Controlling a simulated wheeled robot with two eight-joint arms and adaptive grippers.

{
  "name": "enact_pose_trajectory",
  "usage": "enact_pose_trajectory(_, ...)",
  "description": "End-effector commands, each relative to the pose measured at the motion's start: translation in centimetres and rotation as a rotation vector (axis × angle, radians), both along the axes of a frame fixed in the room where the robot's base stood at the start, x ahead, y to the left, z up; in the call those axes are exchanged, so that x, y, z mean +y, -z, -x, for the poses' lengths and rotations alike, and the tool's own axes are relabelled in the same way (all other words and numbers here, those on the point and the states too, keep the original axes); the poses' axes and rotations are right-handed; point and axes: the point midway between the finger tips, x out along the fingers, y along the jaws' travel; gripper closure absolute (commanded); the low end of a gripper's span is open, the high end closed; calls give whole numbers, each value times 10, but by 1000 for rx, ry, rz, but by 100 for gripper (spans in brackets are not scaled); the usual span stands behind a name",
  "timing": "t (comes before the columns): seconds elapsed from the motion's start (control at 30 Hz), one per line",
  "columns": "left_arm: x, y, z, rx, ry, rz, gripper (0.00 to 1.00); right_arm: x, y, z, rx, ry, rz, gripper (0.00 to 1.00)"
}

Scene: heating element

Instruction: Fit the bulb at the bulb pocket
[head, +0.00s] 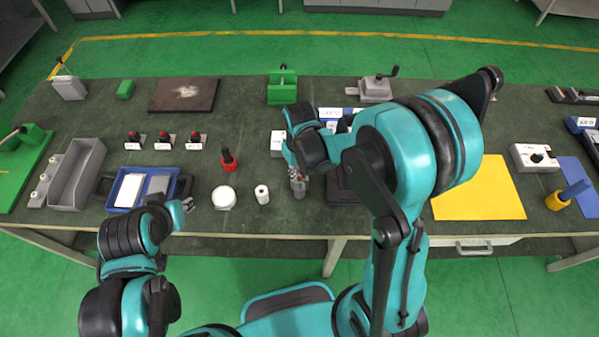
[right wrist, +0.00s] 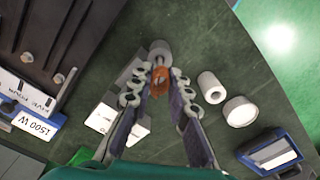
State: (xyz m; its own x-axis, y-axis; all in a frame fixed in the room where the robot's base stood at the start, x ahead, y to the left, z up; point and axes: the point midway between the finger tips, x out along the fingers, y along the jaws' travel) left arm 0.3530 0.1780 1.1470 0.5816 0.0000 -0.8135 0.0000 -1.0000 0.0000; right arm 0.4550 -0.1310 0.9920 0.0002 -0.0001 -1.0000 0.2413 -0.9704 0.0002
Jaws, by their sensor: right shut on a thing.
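My right gripper (head: 297,174) is low over the front middle of the table. In the right wrist view its fingertips (right wrist: 162,77) are closed on a small orange piece (right wrist: 157,84), which looks like the bulb. A grey cylinder (right wrist: 160,49), possibly the bulb pocket, is just past the fingertips; it also shows below the gripper in the head view (head: 298,190). I cannot tell whether the orange piece touches or enters it. My left gripper (head: 188,204) hangs by the table's front edge near a blue tray; its jaws are too small to read.
A white roll (head: 262,194) and a white round disc (head: 223,197) stand left of the grey cylinder. The blue tray (head: 122,191) is farther left. A dark ribbed block (right wrist: 62,40) lies close on the other side. A yellow sheet (head: 480,190) lies at right.

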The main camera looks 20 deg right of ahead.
Motion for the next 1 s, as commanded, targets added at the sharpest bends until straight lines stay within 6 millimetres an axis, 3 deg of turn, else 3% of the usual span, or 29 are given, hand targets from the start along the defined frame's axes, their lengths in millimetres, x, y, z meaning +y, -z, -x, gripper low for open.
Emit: enact_pose_trajectory(1.0,0,25,0,0,0,0,69,0,27,0,0,0,0,100)
